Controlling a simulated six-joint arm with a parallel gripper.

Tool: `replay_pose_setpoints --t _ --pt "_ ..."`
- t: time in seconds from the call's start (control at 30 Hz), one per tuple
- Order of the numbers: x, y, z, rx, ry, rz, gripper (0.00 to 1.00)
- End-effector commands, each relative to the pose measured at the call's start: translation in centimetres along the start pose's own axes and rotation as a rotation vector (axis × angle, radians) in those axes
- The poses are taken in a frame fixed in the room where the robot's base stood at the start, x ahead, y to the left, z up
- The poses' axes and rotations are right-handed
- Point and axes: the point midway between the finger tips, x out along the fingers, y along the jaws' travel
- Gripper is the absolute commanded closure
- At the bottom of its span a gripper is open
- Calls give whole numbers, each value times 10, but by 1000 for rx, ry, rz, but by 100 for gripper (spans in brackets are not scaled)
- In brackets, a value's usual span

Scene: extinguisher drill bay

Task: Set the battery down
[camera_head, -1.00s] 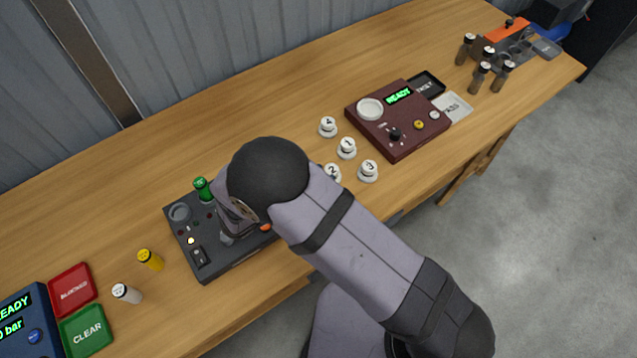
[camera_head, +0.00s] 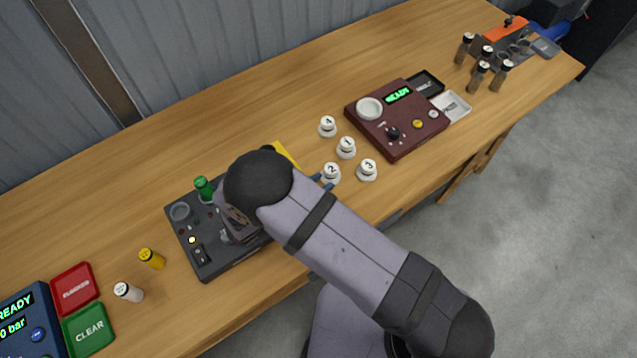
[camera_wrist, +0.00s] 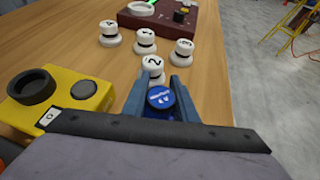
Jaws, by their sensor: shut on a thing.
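My gripper (camera_wrist: 160,88) is shut on a blue battery (camera_wrist: 160,98), a cylinder with a lettered blue top, in the wrist view. In the head view the blue fingertips (camera_head: 323,182) show beside the white knob marked 2 (camera_head: 331,172), and my arm hides the battery. I cannot tell whether the battery touches the table. A yellow box (camera_wrist: 62,96) with a black round socket (camera_wrist: 32,85) and a dark round button lies left of the gripper in the wrist view. Most of this yellow box (camera_head: 285,153) is hidden behind my arm in the head view.
Several white numbered knobs stand just beyond the gripper. A dark console (camera_head: 205,262) holding a green cylinder (camera_head: 204,188) is on the left. A maroon console (camera_head: 420,140) is farther right. Yellow (camera_head: 151,258) and white (camera_head: 128,292) cylinders stand near the red and green trays.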

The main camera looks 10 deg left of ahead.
Motion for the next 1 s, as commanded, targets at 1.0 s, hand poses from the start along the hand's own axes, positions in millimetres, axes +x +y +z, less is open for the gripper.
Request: replay_pose_setpoints --t 1.0 --pt "-72 1 -1 1 1 6 55"
